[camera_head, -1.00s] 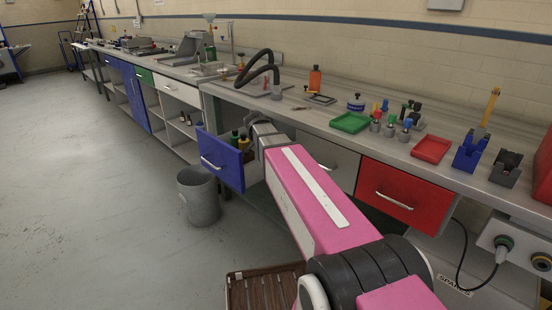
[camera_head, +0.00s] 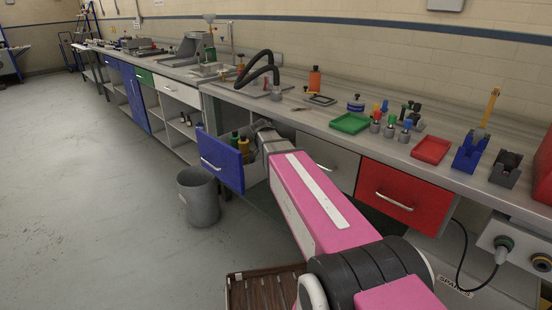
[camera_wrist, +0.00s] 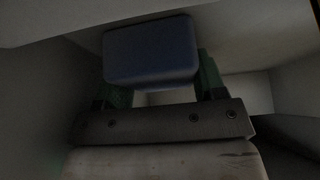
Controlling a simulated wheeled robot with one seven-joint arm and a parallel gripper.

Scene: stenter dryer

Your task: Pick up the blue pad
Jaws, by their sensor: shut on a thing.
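The blue pad (camera_wrist: 150,50) is a dark blue rounded block in the upper middle of the wrist view. My gripper (camera_wrist: 160,88) has its green fingers at either side of the pad and is shut on it. The pad and gripper are in a dim space between pale walls, and their contact with the floor of it cannot be made out. In the head view the open blue drawer (camera_head: 219,160) stands below the bench, and my arm reaches into it. The fingers and the pad are hidden there.
The bench top (camera_head: 330,115) lies just above and behind. A grey bin (camera_head: 199,197) stands below the drawer, and a brown slatted crate (camera_head: 262,290) is nearer. The floor at left is clear.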

